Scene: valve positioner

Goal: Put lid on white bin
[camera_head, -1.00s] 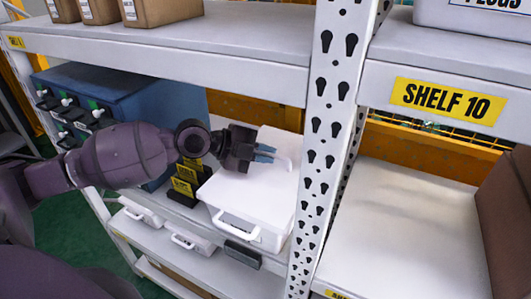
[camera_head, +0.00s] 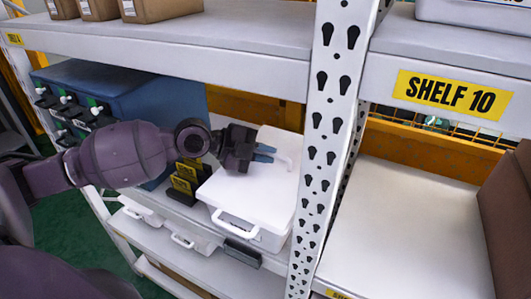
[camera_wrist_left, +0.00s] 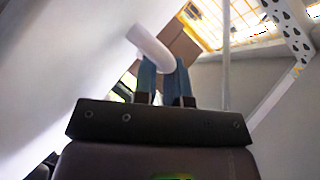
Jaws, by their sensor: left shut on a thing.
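The white bin (camera_head: 272,238) stands on the middle shelf behind the post, with a white handle (camera_head: 235,224) on its front. A flat white lid-like panel (camera_head: 245,188) covers its top in the head view. Another white surface (camera_head: 281,141) rises behind my fingers; I cannot tell whether it is part of the lid. My left gripper (camera_head: 264,153) is over the bin's back part, with its blue fingers shut on a curved white handle. In the left wrist view the fingers (camera_wrist_left: 164,80) hold this handle (camera_wrist_left: 152,47), which joins a large white surface (camera_wrist_left: 65,70). My right gripper is out of view.
The perforated post (camera_head: 328,130) stands close right of the bin. A blue cabinet (camera_head: 130,95) and black stands with yellow labels (camera_head: 184,182) are at its left. The upper shelf (camera_head: 200,45) is overhead. The right bay's shelf (camera_head: 410,230) has free room.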

